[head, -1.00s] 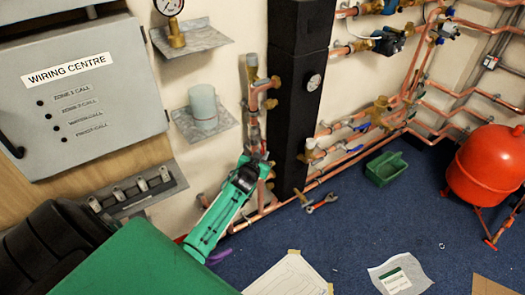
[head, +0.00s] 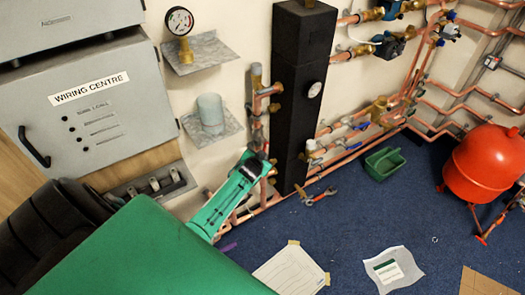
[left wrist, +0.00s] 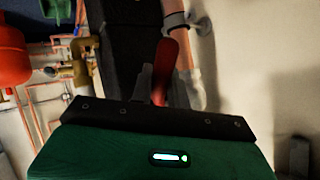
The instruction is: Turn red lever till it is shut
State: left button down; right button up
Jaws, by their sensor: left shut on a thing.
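The red lever (left wrist: 182,72) shows in the left wrist view as a red handle just beyond the gripper, beside a copper pipe (left wrist: 174,18). My left gripper (left wrist: 156,84) is shut on it; a grey finger shows along the lever's left side. In the head view my left gripper (head: 258,162) is at the copper pipework left of the black column, low on the wall. The lever is hidden there behind the gripper. The lever's end in the jaws is partly hidden, and I cannot tell its exact angle to the valve. My right gripper is not in view.
The black column (head: 297,95) stands close right of the gripper. A shelf with a grey cup (head: 211,112) and the wiring box (head: 85,105) are to the left. A wrench (head: 320,196), green tray (head: 385,163) and red tank (head: 484,165) are on the right. Papers lie on the blue floor.

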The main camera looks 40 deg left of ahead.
pick_arm(q)
jog(key=r+g+p, duration=0.1)
jog(key=p, duration=0.2)
jog(key=s+m+g+p, duration=0.1)
jog(key=g+p, duration=0.1)
jog(key=r+m+g+y+p, duration=0.1)
jog(key=g+p, duration=0.1)
jog(key=p, duration=0.1)
jog(key=shift+s+a+r+p, duration=0.15)
jog(key=shift+a+r+p, duration=0.1)
jog(key=shift+r+p, duration=0.1)
jog(key=shift+s+r+m+g+y+p, duration=0.15)
jog(key=shift+r+m+g+y+p, duration=0.25)
jog(key=shift+g+p, duration=0.45)
jog(key=shift+a+r+m+g+y+p, duration=0.15)
jog(key=shift+m+g+y+p, duration=0.25)
jog(key=shift+g, duration=0.55)
jog(key=shift+r, duration=0.1)
jog(key=c, duration=1.4)
grip_release()
jog(key=shift+r, duration=0.1)
